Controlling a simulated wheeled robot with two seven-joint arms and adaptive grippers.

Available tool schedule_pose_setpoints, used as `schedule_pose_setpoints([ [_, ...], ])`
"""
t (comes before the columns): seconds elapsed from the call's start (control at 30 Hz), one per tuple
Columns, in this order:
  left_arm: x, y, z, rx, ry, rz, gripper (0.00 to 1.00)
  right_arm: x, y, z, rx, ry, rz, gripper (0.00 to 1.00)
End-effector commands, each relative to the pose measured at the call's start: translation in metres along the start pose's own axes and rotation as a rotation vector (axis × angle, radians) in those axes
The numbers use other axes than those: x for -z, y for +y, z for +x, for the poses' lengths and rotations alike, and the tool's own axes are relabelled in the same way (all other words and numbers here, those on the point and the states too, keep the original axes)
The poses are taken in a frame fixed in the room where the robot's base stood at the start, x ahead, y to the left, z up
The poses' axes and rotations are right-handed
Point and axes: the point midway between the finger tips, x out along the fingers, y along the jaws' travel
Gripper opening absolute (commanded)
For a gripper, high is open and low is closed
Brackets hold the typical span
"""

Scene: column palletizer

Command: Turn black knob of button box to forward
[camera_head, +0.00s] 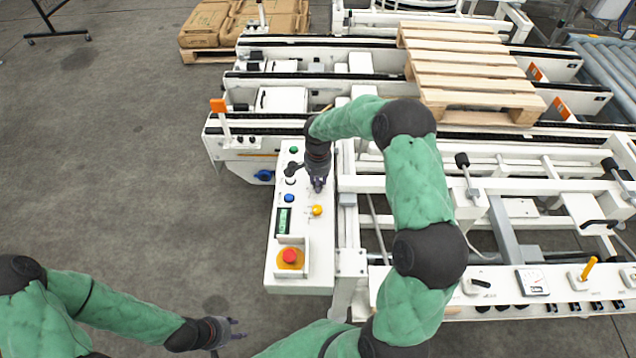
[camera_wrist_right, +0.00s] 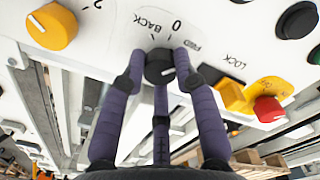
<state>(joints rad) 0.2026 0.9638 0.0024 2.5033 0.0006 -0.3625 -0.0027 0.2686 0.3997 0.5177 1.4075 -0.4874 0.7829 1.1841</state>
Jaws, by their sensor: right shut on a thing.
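The white button box (camera_head: 318,255) stands in the middle of the head view. Its black knob (camera_wrist_right: 158,66) shows at the top centre of the right wrist view, beside printed BACK, 0 and FWD marks. The purple fingers of my right gripper (camera_wrist_right: 162,75) are closed around the knob. In the head view my right gripper (camera_head: 318,186) points down at the box and hides the knob. The direction the knob points is hard to read. My left gripper (camera_head: 238,328) is open and empty, low over the floor at the left.
The box also carries a red emergency button (camera_head: 290,256), a yellow knob (camera_head: 317,210), a blue button (camera_head: 289,198) and a green button (camera_head: 293,150). A wooden pallet (camera_head: 465,60) lies on the conveyor behind. The floor (camera_head: 130,170) at left is clear.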

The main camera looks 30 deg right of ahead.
Motion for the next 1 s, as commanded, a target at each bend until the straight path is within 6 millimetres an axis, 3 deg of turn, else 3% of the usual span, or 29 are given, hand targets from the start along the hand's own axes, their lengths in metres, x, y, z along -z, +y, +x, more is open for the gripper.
schedule_pose_setpoints([
  [0.3,0.0002,-0.0015,0.0041,0.0,0.0,0.0,0.4,0.0019,-0.001,-0.0013,0.004,0.004,0.112,0.0],
  [0.8,0.0002,-0.0016,0.0044,0.0,0.0,0.0,0.4,0.0025,-0.0011,-0.002,0.005,0.005,0.131,0.0],
  [0.83,0.0002,-0.0016,0.0044,0.0,0.0,0.0,0.4,0.0025,-0.0011,-0.002,0.005,0.005,0.131,0.36],
  [0.9,0.0002,-0.0016,0.0044,0.0,0.0,0.0,0.4,0.0024,-0.001,-0.0019,0.005,0.005,0.131,0.54],
  [1.0,0.0003,-0.0015,0.0044,0.0,0.0,0.0,0.4,0.0018,-0.0007,-0.0014,0.004,0.003,0.13,0.54],
])
